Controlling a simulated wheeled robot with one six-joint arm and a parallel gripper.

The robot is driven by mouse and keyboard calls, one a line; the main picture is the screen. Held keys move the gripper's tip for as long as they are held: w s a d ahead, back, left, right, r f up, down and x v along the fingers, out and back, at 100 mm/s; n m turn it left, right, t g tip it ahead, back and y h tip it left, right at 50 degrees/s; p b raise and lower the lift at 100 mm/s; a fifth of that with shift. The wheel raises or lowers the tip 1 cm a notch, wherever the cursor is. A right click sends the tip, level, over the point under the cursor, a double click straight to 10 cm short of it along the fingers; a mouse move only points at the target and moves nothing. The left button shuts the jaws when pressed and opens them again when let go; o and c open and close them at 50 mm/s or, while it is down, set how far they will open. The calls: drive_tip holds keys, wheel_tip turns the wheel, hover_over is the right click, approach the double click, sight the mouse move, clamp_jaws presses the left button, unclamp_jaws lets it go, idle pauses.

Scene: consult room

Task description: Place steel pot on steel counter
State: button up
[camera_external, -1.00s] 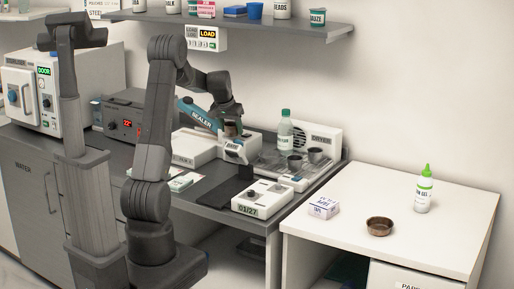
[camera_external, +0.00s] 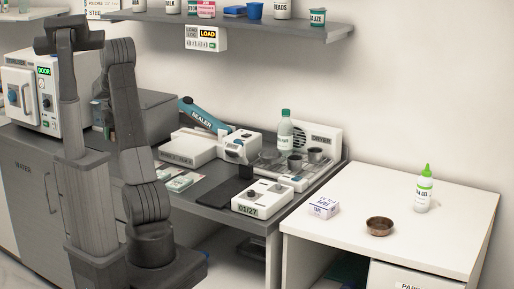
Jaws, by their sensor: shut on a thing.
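Two small dark metal pots, one on the left (camera_external: 295,161) and one on the right (camera_external: 315,154), stand on the drying tray beside the dryer. I cannot tell whether either is the task's steel pot. The grey counter (camera_external: 205,200) runs along the wall under the devices. My arm is folded up in front of the left part of the counter. My gripper is hidden behind my arm and column, so anything in its jaws is hidden too.
A clear bottle (camera_external: 285,130) stands by the dryer (camera_external: 318,140). The blue sealer (camera_external: 203,118), a black mat (camera_external: 228,192) and a white 01/27 box (camera_external: 262,200) crowd the counter. The white table (camera_external: 400,215) holds a brown bowl (camera_external: 379,226), a small box (camera_external: 323,207) and a green-capped bottle (camera_external: 424,192).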

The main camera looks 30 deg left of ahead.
drive_tip(key=p, duration=0.1)
hover_over(116, 165)
drive_tip(key=f, duration=0.5)
drive_tip(key=shift+s+d+f, duration=0.1)
drive_tip(key=shift+s+f, duration=0.1)
drive_tip(key=shift+f, duration=0.15)
drive_tip(key=shift+f+p, duration=0.35)
drive_tip(key=shift+f, duration=1.8)
drive_tip(key=shift+f, duration=0.2)
drive_tip(key=o, duration=1)
drive_tip(key=shift+c, duration=0.2)
drive_tip(key=shift+r, duration=0.1)
drive_tip(key=b+v, duration=0.1)
drive_tip(key=v, duration=1.1)
drive_tip(key=shift+b, duration=0.35)
drive_tip(key=shift+d+r, duration=0.1)
